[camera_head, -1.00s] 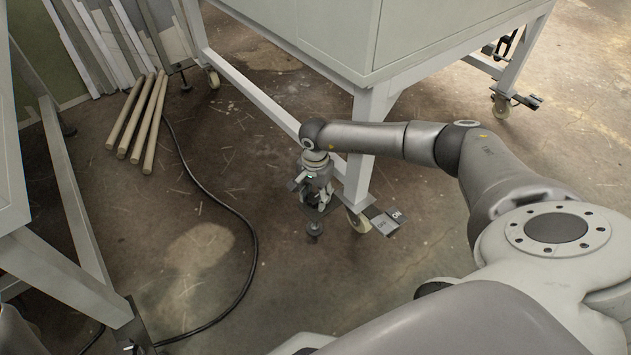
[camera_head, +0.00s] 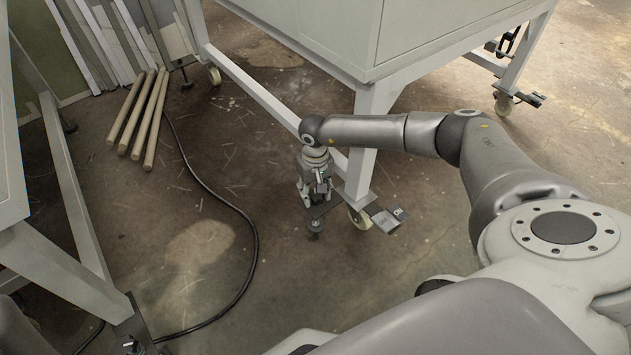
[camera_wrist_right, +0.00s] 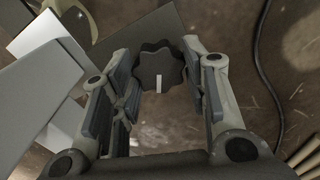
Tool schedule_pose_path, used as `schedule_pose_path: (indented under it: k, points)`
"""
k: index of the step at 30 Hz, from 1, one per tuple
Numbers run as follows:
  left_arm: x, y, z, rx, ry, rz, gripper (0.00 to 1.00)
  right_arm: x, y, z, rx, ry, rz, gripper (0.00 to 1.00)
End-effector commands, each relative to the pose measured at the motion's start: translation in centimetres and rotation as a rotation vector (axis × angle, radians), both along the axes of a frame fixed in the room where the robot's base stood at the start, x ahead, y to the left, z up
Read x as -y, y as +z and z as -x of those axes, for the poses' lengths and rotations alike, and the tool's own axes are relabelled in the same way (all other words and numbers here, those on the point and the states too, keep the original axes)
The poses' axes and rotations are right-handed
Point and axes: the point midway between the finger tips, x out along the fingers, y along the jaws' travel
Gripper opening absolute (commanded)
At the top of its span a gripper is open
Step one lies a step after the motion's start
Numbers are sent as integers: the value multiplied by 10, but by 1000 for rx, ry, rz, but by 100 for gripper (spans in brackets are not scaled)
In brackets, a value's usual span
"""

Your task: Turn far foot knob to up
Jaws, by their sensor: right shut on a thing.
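The foot knob (camera_wrist_right: 160,66) is a dark, lobed knob with a white mark, seen in the right wrist view. The mark lies on its lower part in that picture. My right gripper (camera_wrist_right: 160,78) is shut on the knob, one finger on each side, pointing down at it. In the head view my right gripper (camera_head: 318,197) is low beside the machine's near leg (camera_head: 362,160), above the foot pad (camera_head: 315,229); it hides the knob there. My left gripper is not in view.
A caster (camera_head: 359,218) with a grey pedal (camera_head: 390,218) sits right of the foot. A low frame rail (camera_head: 250,88) runs back from the leg. A black cable (camera_head: 252,250) and several wooden poles (camera_head: 140,118) lie on the floor at left.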

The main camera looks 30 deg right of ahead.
Motion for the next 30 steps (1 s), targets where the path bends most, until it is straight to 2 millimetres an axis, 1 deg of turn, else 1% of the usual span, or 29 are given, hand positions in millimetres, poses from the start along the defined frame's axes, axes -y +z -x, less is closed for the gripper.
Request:
schedule_pose_path:
  k: [6, 15, 21, 30]
  points:
    - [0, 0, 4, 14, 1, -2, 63, 0, 0, 0, 0, 201, 0, 18]
    - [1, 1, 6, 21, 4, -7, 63, -1, 0, 0, 0, 421, 1, 18]
    - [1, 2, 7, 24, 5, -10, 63, -1, 0, 0, 0, 512, 1, 18]
    - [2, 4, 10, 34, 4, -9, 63, -1, 0, 0, 0, 564, 1, 18]
